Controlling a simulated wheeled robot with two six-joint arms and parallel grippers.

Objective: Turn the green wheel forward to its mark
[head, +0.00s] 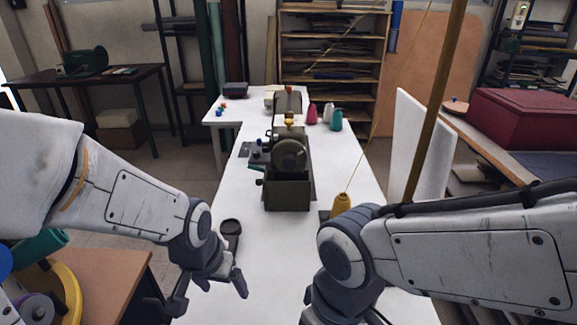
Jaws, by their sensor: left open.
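The dark green machine (288,192) stands on the long white table in the middle of the head view. A round greenish wheel (289,155) is on its near end, facing me. I cannot make out a mark on the wheel at this size. My left gripper (211,292) is open and empty, low over the near left part of the table, in front of the machine and apart from it. My right gripper is mostly cut off by the bottom edge, right of centre; its fingertips are hidden.
A dark round-ended object (231,228) lies between my left gripper and the machine. A yellow cone (341,204) stands to the machine's right, near my right arm. Red and teal spools (312,113) (336,120) stand farther back. A white panel (414,140) rises at the right.

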